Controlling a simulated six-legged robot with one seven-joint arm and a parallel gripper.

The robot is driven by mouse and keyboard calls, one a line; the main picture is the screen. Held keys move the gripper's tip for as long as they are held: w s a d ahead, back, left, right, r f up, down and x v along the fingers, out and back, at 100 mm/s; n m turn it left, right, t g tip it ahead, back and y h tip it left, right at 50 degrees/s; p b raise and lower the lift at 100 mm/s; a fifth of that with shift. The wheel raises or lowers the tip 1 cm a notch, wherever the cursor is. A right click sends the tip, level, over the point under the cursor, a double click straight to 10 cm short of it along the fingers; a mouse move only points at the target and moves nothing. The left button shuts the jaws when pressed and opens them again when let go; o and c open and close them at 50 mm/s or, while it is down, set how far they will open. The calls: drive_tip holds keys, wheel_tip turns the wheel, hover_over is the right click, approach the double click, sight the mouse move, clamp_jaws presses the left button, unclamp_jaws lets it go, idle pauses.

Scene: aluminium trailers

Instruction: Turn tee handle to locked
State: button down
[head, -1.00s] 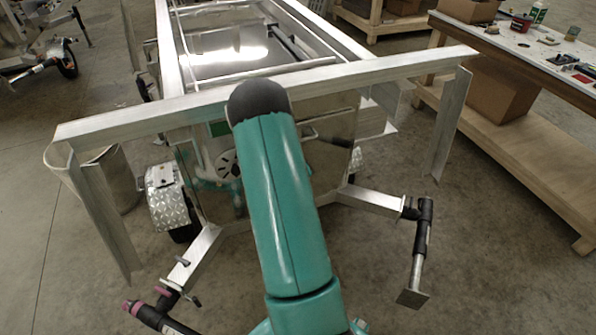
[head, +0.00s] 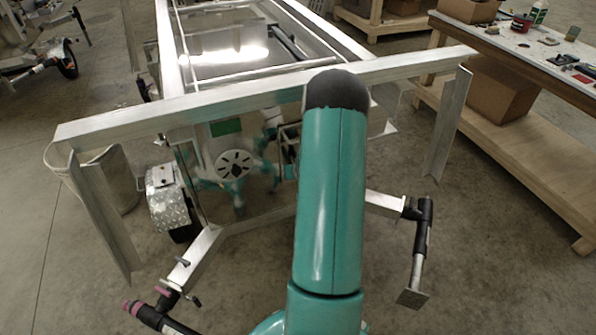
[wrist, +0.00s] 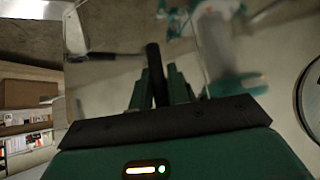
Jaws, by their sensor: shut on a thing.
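In the wrist view, my gripper (wrist: 160,84) has its two green fingers close together around a dark bar, which appears to be the tee handle (wrist: 153,56). The bar stands roughly upright in the picture, and its upper end shows beyond the fingertips. Its lower part is hidden between the fingers, and I cannot tell its lock position. In the head view, my green arm covers the gripper and the handle. The trailer's shiny front panel (head: 262,178) shows to the left of my arm, with a blurred teal reflection in it.
An aluminium crossbar (head: 215,103) spans the trailer front, with angled legs at both ends. A black jack (head: 423,222) stands at the right; the coupler with pink parts (head: 150,313) is at the lower left. A workbench (head: 520,45) is at the right.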

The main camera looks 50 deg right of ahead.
drive_tip(key=shift+d, duration=0.2)
drive_tip(key=c, duration=1.4)
unclamp_jaws()
drive_tip(key=shift+o, duration=0.2)
drive_tip(key=shift+a, duration=0.1)
drive_tip(key=shift+s+r, duration=0.1)
drive_tip(key=v, duration=1.3)
drive_tip(key=shift+r, duration=0.25)
drive_tip(key=shift+s+a, duration=0.15)
drive_tip(key=shift+a, duration=0.05)
